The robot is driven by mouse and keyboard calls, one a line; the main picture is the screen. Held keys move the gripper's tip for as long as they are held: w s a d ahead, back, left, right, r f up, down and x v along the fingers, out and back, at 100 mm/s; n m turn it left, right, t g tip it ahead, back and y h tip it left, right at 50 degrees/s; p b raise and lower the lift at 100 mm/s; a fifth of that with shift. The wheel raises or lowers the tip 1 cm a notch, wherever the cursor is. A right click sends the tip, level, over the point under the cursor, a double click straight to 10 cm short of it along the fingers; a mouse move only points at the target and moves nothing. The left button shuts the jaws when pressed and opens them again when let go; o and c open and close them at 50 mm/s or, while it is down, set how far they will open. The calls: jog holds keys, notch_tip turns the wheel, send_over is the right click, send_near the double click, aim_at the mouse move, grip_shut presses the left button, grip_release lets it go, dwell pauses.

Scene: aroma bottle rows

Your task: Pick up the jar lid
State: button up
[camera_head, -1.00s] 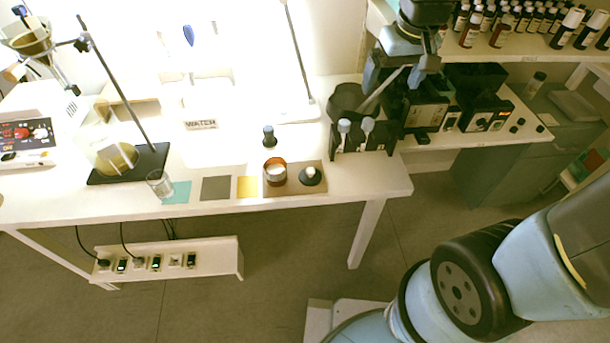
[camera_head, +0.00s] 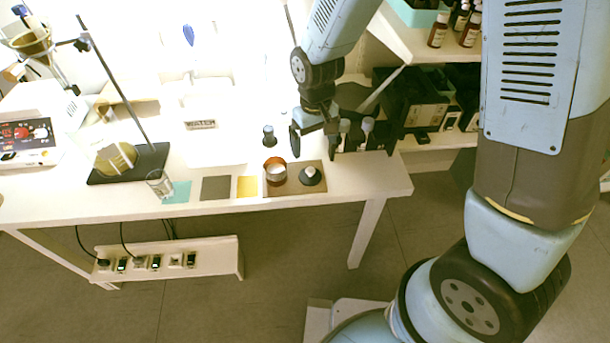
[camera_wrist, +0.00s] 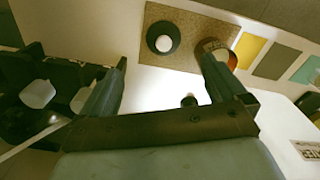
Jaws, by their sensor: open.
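The jar lid (camera_head: 310,176), a dark disc with a pale round knob, lies on a brown mat (camera_head: 292,190) near the table's front edge. It also shows in the wrist view (camera_wrist: 163,38), ahead of the fingers and roughly centred between them. An open amber jar (camera_head: 275,172) with pale contents stands left of the lid on the same mat. In the wrist view the jar (camera_wrist: 216,48) is partly hidden by the right finger. My gripper (camera_head: 313,143) is open and empty, above the table behind the lid and apart from it; its fingers also show in the wrist view (camera_wrist: 165,66).
A black rack with white-capped items (camera_head: 362,138) stands close to the right of my gripper. A small dark bottle (camera_head: 268,135) stands behind the jar. Yellow (camera_head: 248,187), grey (camera_head: 215,188) and teal mats lie left, with a glass beaker (camera_head: 160,184).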

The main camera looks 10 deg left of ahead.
aim_at(310, 170)
notch_tip(310, 170, down, 6)
jog(key=shift+f, duration=0.2)
jog(key=shift+s+a+f, duration=0.1)
jog(key=shift+a+f, duration=0.1)
jog(key=shift+f, duration=1.1)
jog(key=shift+a+f, duration=0.2)
jog(key=shift+f, duration=1.05)
jog(key=c, duration=1.2)
